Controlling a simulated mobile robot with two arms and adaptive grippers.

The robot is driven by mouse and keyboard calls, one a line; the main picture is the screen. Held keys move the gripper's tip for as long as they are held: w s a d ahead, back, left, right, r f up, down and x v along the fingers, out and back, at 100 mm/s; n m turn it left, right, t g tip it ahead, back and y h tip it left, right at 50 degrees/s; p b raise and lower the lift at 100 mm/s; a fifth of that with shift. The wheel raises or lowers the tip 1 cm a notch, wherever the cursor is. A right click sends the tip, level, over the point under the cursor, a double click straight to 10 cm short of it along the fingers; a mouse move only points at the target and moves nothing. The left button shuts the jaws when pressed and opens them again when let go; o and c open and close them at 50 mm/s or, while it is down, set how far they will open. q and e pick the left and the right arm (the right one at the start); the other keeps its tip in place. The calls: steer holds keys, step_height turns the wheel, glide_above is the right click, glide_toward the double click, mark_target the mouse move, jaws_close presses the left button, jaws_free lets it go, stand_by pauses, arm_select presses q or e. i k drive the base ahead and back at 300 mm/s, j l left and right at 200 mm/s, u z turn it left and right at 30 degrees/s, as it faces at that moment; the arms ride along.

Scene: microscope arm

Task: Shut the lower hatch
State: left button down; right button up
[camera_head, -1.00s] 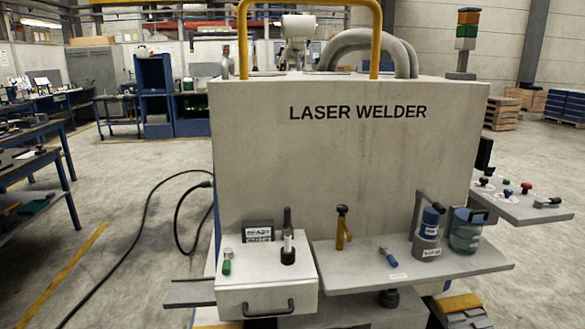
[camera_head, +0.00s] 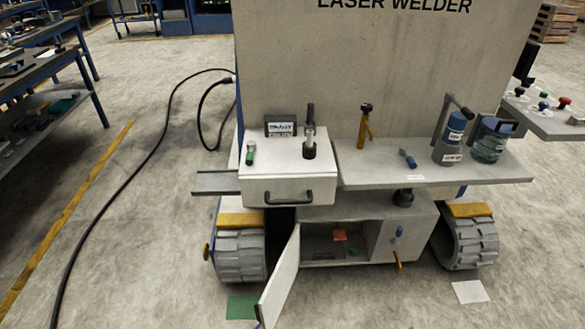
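The lower hatch (camera_head: 281,280) is a pale hinged door low on the laser welder (camera_head: 380,80). It stands wide open, swung out toward me from the left edge of its opening. Behind it the lower compartment (camera_head: 335,241) shows a dark interior with an orange item and small green items inside. A blue knob and a yellow handle (camera_head: 398,261) sit on the panel to the right of the opening. Neither of my grippers is in view.
Above the hatch, a drawer box (camera_head: 277,183) with a dark handle juts out. A shelf (camera_head: 430,171) beside it holds a blue bottle and a jar. Tracked wheels (camera_head: 240,257) flank the compartment. A black cable lies on the floor at left; the floor in front is mostly clear.

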mark_target(271, 303)
steer(key=j+z, duration=0.1)
steer(key=z, duration=0.25)
steer(key=j+z, duration=0.15)
steer(key=z, duration=0.15)
steer(key=j+z, duration=0.2)
steer(key=j, duration=0.5)
steer(key=j+z, duration=0.2)
steer(key=j, duration=0.55)
steer(key=k+j+z, duration=0.2)
steer(key=j, duration=0.5)
steer(key=i, duration=0.1)
